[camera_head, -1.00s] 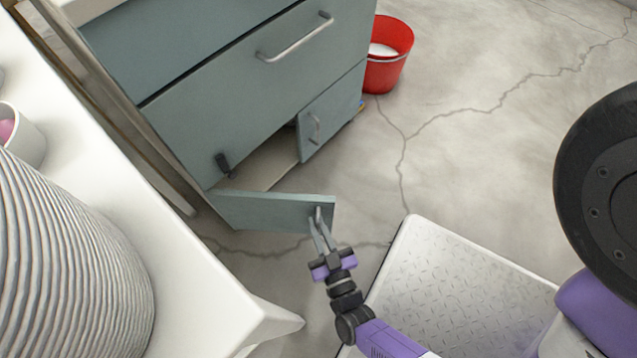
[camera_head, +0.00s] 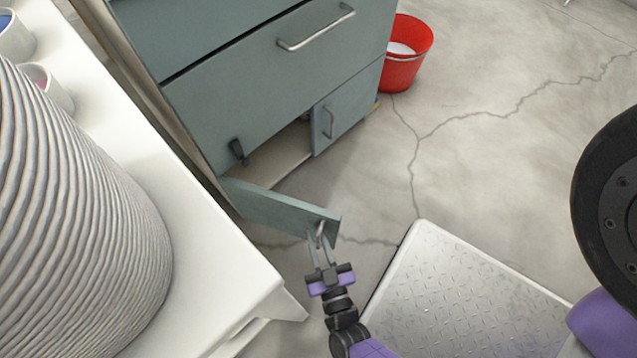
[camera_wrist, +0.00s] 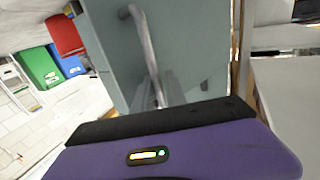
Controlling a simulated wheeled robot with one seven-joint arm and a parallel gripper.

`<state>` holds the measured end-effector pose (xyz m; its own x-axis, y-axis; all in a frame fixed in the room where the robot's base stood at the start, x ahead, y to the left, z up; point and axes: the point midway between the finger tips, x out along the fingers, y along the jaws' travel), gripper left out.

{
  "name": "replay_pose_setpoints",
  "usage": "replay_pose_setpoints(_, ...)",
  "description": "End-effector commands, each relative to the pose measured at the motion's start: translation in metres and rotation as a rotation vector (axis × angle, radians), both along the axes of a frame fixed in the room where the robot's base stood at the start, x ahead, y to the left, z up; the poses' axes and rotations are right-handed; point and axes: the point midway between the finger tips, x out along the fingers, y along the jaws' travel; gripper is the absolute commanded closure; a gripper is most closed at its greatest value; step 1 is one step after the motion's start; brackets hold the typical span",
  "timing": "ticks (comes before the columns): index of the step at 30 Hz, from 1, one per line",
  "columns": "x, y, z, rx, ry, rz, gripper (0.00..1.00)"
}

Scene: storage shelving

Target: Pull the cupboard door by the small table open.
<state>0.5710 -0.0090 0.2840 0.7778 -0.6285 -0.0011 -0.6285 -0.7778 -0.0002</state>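The cupboard door (camera_head: 275,208) is a grey-green panel low on the cabinet, beside the white table (camera_head: 225,275). It stands swung out, with the lower compartment (camera_head: 280,155) partly visible behind it. Its metal handle (camera_head: 320,232) is near the free edge. My gripper (camera_head: 319,245) is at this handle, with its fingers closed in around it. In the wrist view the handle (camera_wrist: 147,45) runs down between the fingertips (camera_wrist: 160,90), against the door panel (camera_wrist: 195,50).
A ribbed grey container (camera_head: 75,230) stands on the white table close to the left. A second, closed small door (camera_head: 345,110) and a wide drawer (camera_head: 270,85) are on the cabinet. A red bucket (camera_head: 405,70) stands beyond.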

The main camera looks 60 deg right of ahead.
Motion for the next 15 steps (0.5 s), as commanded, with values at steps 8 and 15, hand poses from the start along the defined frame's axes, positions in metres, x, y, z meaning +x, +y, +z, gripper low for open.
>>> replay_pose_setpoints(8,-0.0011,-0.0012,0.0000,-0.001,-0.001,-0.004,0.68)
replay_pose_setpoints(15,-0.0032,0.0000,0.0000,0.000,0.000,-0.005,0.68)
